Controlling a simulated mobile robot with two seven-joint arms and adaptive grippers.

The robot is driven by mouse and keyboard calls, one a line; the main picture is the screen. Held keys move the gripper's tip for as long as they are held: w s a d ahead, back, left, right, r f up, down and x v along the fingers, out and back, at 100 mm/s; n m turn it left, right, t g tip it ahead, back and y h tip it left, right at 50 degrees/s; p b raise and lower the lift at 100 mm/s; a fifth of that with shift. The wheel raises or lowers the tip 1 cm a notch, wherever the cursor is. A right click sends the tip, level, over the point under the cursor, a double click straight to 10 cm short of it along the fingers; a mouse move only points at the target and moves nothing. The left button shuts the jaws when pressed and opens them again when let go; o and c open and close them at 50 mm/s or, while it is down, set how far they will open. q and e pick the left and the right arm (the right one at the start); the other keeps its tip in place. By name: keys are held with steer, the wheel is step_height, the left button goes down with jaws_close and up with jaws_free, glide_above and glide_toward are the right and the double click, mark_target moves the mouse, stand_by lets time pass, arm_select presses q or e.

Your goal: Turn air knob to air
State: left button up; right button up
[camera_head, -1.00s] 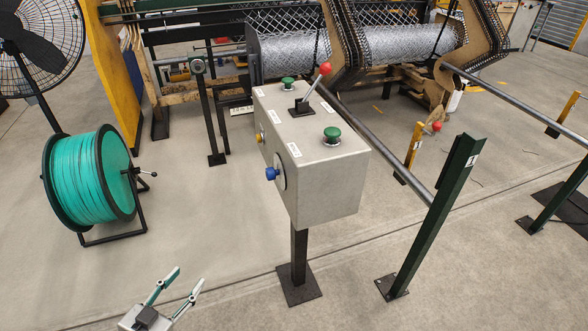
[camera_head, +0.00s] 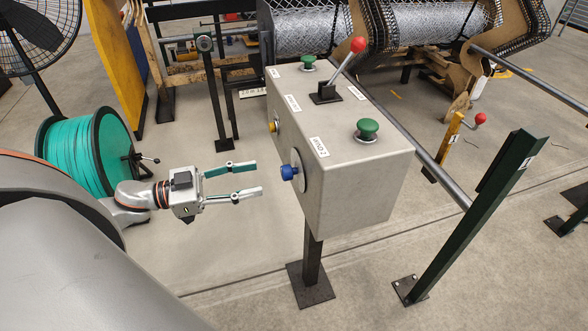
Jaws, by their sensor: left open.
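A grey control box (camera_head: 355,180) stands on a dark post in the middle of the head view. On its left face is a blue knob (camera_head: 289,172) on a round pale plate. A yellow knob (camera_head: 273,127) sits farther back on the same face. I cannot read which one is the air knob. My left gripper (camera_head: 260,179) is open and empty. Its fingers point right toward the blue knob, with a small gap between the tips and the knob. My right gripper is not in view.
The box top carries a red-balled lever (camera_head: 358,46) and two green buttons, one at the front (camera_head: 367,129). A green post (camera_head: 470,215) stands to the right. A teal reel (camera_head: 80,155) is behind my left arm. Open floor lies below the gripper.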

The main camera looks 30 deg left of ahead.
mark_target(289, 172)
arm_select(q)
steer(key=x, duration=0.7)
steer(key=shift+w+d, duration=0.2)
steer(key=shift+d, duration=0.05)
steer(key=c, duration=1.1)
